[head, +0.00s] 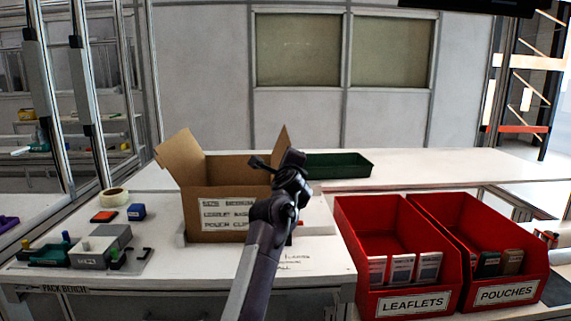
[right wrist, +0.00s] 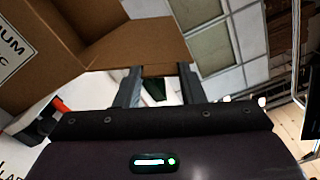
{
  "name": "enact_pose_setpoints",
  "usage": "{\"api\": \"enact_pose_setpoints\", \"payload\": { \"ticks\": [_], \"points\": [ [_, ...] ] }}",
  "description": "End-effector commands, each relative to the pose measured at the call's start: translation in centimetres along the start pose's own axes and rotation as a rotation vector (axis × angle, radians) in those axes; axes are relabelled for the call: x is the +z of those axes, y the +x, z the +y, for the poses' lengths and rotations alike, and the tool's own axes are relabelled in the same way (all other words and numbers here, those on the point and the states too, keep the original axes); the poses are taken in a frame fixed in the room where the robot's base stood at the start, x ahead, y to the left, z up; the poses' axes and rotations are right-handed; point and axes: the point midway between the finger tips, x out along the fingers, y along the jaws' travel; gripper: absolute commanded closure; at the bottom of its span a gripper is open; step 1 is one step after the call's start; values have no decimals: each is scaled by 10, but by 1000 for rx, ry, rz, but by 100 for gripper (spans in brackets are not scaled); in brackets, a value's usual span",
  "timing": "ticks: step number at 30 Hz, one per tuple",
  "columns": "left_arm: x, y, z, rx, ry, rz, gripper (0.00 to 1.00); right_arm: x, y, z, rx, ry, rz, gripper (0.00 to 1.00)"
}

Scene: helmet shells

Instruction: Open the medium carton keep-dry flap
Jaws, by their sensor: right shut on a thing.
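The medium carton (head: 225,222) is an open brown box with a white label on its front, standing on the white bench. One flap (head: 180,158) leans outward at its left, and another flap (head: 282,142) stands up at its right side. My right gripper (head: 262,163) is at the carton's right side, by that right flap. In the right wrist view, the fingers of my right gripper (right wrist: 158,76) are at the edge of a cardboard flap (right wrist: 145,45) and shut on it. The "keep-dry" marking is not visible. My left gripper is out of view.
Red bins of leaflets (head: 395,225) and pouches (head: 475,225) stand right of the carton. A green tray (head: 337,166) lies behind. A grey fixture (head: 100,245), a tape roll (head: 114,198) and a blue box (head: 137,211) sit at left.

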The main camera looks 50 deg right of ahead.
Motion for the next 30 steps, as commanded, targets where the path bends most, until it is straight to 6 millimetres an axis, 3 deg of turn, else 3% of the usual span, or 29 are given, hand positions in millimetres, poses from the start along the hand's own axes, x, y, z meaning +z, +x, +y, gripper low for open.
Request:
{"api": "enact_pose_setpoints", "payload": {
  "ticks": [4, 5, 9, 20, 30],
  "points": [
    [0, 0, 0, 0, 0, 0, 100, 0, 0, 1, 1, -1, 1, 100],
    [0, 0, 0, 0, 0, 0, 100, 0, 0, 1, 1, -1, 1, 62],
    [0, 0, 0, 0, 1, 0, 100, 0, 0, 1, 1, -1, 1, 43],
    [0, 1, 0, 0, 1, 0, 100, 0, -5, 1, 1, -2, 0, 42],
    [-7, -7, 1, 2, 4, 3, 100, 0, -59, 1, 1, -1, -1, 42]
  ]
}}
